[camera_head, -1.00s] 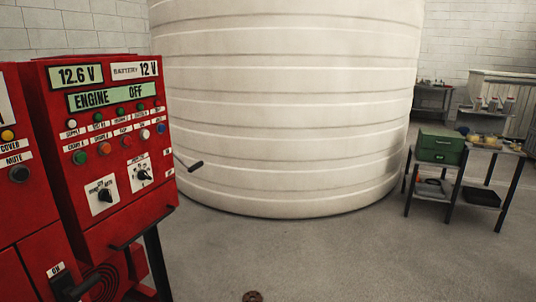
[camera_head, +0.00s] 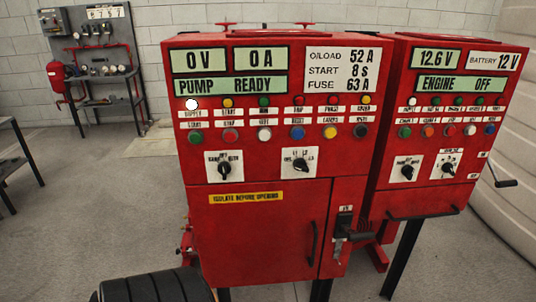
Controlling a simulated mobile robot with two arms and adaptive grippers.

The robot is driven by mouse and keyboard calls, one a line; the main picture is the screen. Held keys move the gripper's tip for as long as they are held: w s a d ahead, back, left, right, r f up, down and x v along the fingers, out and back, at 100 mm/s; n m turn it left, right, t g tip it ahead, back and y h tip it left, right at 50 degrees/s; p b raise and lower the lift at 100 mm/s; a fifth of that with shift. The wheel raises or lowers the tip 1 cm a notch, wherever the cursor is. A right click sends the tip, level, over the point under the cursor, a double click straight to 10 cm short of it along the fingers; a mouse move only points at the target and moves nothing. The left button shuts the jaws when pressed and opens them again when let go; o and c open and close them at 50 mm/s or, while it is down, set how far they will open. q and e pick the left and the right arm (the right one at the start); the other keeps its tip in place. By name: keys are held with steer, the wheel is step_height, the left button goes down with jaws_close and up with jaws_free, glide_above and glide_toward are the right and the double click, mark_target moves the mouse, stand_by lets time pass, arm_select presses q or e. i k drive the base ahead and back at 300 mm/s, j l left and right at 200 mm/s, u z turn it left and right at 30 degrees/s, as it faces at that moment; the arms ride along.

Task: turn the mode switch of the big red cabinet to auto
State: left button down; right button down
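The big red cabinet (camera_head: 265,235) stands upright in the middle of the head view, its front facing me. A black rotary knob (camera_head: 224,168) on a white plate sits at the panel's lower left; its label seems to read HAND and AUTO, but is too small to be sure. A second black knob (camera_head: 299,163) on a white plate sits to its right. The knobs' exact settings are hard to read. The upper displays (camera_head: 230,85) read 0 V, 0 A and PUMP READY.
A smaller red cabinet (camera_head: 435,150) with two knobs and a side crank (camera_head: 500,172) adjoins on the right. A black lever (camera_head: 345,228) sticks out at the big cabinet's lower right. A pale tank (camera_head: 515,150) stands far right. Floor (camera_head: 80,220) is open on the left.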

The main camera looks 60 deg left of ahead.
mark_target(223, 169)
steer(key=u, duration=1.85)
